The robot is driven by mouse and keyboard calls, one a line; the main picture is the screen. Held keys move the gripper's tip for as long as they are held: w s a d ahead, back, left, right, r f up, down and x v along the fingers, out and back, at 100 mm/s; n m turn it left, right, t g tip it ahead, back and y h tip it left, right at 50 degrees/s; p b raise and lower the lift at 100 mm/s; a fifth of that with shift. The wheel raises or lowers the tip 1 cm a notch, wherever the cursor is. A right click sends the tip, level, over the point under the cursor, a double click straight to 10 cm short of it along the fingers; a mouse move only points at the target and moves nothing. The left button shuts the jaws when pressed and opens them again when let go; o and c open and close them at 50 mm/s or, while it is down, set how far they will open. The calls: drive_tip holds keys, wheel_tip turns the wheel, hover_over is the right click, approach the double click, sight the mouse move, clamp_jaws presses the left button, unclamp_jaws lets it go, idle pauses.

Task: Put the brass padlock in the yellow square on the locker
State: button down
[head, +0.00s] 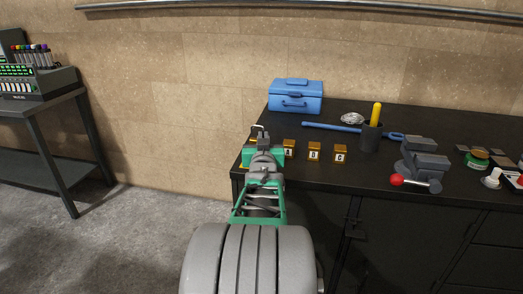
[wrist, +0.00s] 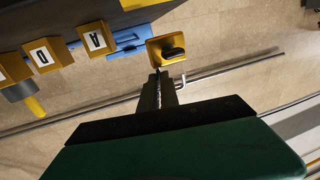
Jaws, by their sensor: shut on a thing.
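The brass padlock (wrist: 153,50) is at the tips of my gripper in the wrist view, with its pale shackle (wrist: 182,80) sticking out to one side. My gripper (head: 262,150) is shut on it; in the head view it hides most of the padlock and only the shackle (head: 258,128) clearly shows. It is at the left end of the dark locker top (head: 300,183). A sliver of the yellow square (wrist: 140,3) shows at the top edge of the wrist view, apart from the padlock in the picture. Its height above the top cannot be told.
Brass lettered blocks (head: 313,152) stand in a row just right of my gripper. A blue toolbox (head: 295,98) stands behind. A dark cup with a yellow handle (head: 376,114), a blue wrench (head: 330,127) and a red-knobbed device (head: 420,170) lie farther right.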

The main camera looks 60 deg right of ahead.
drive_tip(key=shift+w+d+f, duration=0.1)
drive_tip(key=shift+w+f, duration=0.2)
drive_tip(key=shift+d+f+b, duration=0.1)
drive_tip(key=shift+f+b, duration=0.4)
drive_tip(key=shift+f, duration=1.35)
drive_tip(key=c, duration=1.6)
unclamp_jaws()
drive_tip(key=shift+r, duration=0.1)
